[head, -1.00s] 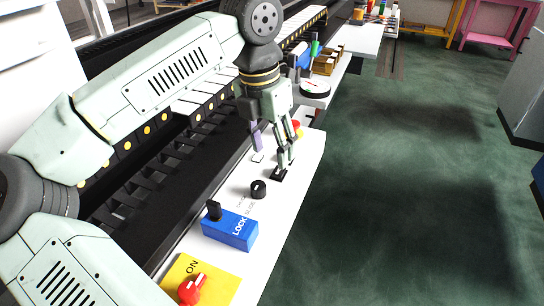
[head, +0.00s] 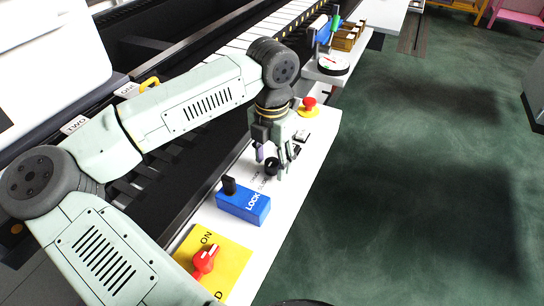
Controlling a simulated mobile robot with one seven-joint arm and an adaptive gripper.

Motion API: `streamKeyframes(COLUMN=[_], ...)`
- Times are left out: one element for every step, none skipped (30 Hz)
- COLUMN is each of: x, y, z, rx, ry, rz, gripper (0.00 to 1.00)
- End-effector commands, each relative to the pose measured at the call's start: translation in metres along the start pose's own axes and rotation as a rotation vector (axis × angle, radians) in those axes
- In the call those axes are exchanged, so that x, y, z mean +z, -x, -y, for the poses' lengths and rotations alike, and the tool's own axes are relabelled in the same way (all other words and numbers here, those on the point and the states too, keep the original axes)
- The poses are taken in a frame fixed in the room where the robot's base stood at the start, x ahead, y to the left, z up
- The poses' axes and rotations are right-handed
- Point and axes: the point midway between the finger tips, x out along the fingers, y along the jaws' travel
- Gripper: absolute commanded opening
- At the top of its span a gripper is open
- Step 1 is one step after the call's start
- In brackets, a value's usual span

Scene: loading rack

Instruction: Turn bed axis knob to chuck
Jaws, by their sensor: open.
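The small black round knob (head: 271,166) is on the white control panel (head: 312,165), just beyond the blue LOCK block. Small lettering is printed beside it, too small to read with certainty. My gripper (head: 271,158) points down over the knob. Its fingers are apart, one on the left and others on the right, with the knob showing between them. I cannot tell whether any finger touches the knob. The fingers partly cover the knob and the panel behind it.
The blue LOCK block (head: 243,203) with a black lever stands nearer. A red rotary switch (head: 206,259) sits on a yellow ON plate (head: 230,270). A red button (head: 309,103) and a round dial (head: 333,64) lie beyond. Green floor (head: 420,190) is clear at right.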

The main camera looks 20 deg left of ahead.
Motion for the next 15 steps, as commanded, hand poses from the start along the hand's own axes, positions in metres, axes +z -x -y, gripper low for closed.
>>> streamKeyframes(x=[-0.0001, 0.0, 0.0, 0.0, 0.0, 0.0, 0.0, 0.0, 0.0, 0.0, 0.0, 0.0, 0.0, 0.0, 0.0], y=[-0.0006, -0.0007, -0.0007, -0.0007, -0.0006, -0.0006, -0.0006, -0.0005, -0.0005, -0.0004, -0.0004, -0.0004, -0.0003, -0.0003, -0.0003], z=[0.0001, 0.0001, 0.0001, 0.0001, 0.0001, 0.0001, 0.0001, 0.0, 0.0001, 0.0, 0.0, 0.0, 0.0001, 0.0, 0.0], rx=[0.0, 0.0, 0.0, 0.0, 0.0, 0.0, 0.0, 0.0, 0.0, 0.0, 0.0, 0.0, 0.0, 0.0, 0.0], ry=[0.0, 0.0, 0.0, 0.0, 0.0, 0.0, 0.0, 0.0, 0.0, 0.0, 0.0, 0.0, 0.0, 0.0, 0.0], rz=[0.0, 0.0, 0.0, 0.0, 0.0, 0.0, 0.0, 0.0, 0.0, 0.0, 0.0, 0.0, 0.0, 0.0, 0.0], gripper=[0.49, 0.49, 0.49, 0.49, 0.49, 0.49, 0.48, 0.46, 0.43, 0.41, 0.4, 0.37, 0.35, 0.33, 0.3])
